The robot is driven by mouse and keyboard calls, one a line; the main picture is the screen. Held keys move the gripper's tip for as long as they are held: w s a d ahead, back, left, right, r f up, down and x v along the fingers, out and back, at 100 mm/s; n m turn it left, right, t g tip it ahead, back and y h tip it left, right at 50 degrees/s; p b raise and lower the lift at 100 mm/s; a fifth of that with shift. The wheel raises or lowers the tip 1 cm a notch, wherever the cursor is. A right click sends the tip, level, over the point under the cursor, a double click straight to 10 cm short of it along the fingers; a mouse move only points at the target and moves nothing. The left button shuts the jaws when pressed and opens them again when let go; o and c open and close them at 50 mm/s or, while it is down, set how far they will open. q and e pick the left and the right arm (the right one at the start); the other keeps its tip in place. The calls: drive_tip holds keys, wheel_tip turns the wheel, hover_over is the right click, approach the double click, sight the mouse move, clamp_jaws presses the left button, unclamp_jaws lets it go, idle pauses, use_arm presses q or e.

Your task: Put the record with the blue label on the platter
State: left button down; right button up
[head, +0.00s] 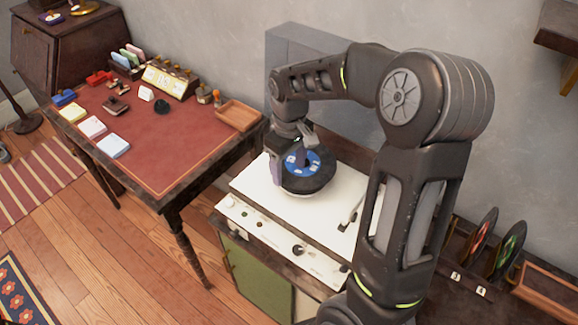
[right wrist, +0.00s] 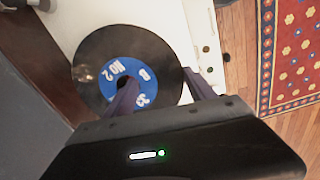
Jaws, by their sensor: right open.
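The black record with the blue label (head: 322,178) lies over the platter on the white turntable (head: 262,190). In the right wrist view the record (right wrist: 160,61) lies flat, with white print on its label. My right gripper (head: 290,150) is directly above the record's edge and label. I cannot tell whether the record is fully seated. My left gripper is not in view.
Records with red and green labels (head: 508,246) stand in a rack at the right. The tonearm (head: 352,212) is right of the record. A red-topped desk (head: 165,140) with stamps and pads stands at the left. A wooden tray (head: 548,290) is at the lower right.

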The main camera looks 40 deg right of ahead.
drive_tip(key=o, duration=1.6)
wheel_tip(320, 180, up, 8)
drive_tip(key=shift+f+b, duration=0.1)
drive_tip(key=shift+b, duration=0.25)
drive_tip(key=shift+s, duration=0.1)
